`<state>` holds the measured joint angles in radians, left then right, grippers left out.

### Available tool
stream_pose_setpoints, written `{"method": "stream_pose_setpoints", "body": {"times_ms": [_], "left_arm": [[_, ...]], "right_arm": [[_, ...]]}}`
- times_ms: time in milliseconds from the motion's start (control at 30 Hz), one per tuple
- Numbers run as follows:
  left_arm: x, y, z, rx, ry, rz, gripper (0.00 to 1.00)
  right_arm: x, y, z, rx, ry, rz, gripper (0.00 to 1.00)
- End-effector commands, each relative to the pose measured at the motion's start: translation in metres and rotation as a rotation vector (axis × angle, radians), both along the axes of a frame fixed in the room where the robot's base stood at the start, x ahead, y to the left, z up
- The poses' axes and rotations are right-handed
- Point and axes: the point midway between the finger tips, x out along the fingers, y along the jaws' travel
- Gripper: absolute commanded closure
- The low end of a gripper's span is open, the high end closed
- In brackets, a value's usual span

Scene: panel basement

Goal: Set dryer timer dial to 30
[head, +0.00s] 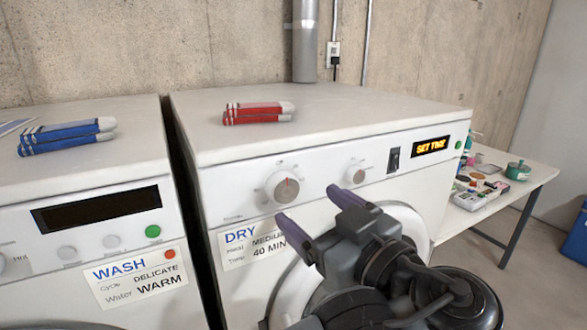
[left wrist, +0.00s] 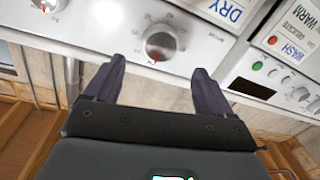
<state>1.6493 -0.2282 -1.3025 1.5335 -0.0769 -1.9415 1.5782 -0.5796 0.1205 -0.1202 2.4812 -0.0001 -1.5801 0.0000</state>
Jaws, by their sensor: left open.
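The orange display (head: 431,146) reads "SET TIME". My left gripper (head: 308,205) is open and empty in front of the panel, its purple fingers pointing towards it. In the left wrist view the large dial (left wrist: 160,43) shows beyond and between the two fingertips (left wrist: 159,64), apart from them. The tick labels around the dial are too small to read.
The dryer label (head: 255,243) reads "DRY", "MEDIUM" and "40 MIN", partly hidden by my gripper. A black switch (head: 393,160) sits beside the display. The washer (head: 75,190) stands at left. Folded red cloths (head: 258,112) lie on the dryer. A cluttered table (head: 510,190) stands at right.

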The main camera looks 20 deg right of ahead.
Motion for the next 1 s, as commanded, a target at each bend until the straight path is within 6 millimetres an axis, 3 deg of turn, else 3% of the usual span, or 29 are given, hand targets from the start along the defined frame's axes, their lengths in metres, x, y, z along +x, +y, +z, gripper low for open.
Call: {"method": "stream_pose_setpoints", "body": {"times_ms": [100,333,833,867,1000], "left_arm": [[0.022,0.004,0.005,0.002,0.001,0.002,0.16],[0.049,0.009,0.002,0.002,0.0,0.0,0.16],[0.06,0.01,-0.001,0.0,0.0,-0.001,0.16],[0.06,0.01,-0.001,0.0,0.0,-0.001,0.18],[0.06,0.01,-0.001,0.001,0.0,-0.001,0.39]], "right_arm": [[0.0,0.0,0.019,0.001,0.0,-0.001,1.0],[0.0,0.001,0.035,0.004,0.001,-0.003,1.0],[0.0,0.0,0.04,0.002,0.001,-0.001,1.0],[0.0,0.0,0.04,0.001,0.001,-0.002,1.0],[0.0,0.0,0.039,-0.002,0.002,0.001,1.0]]}}
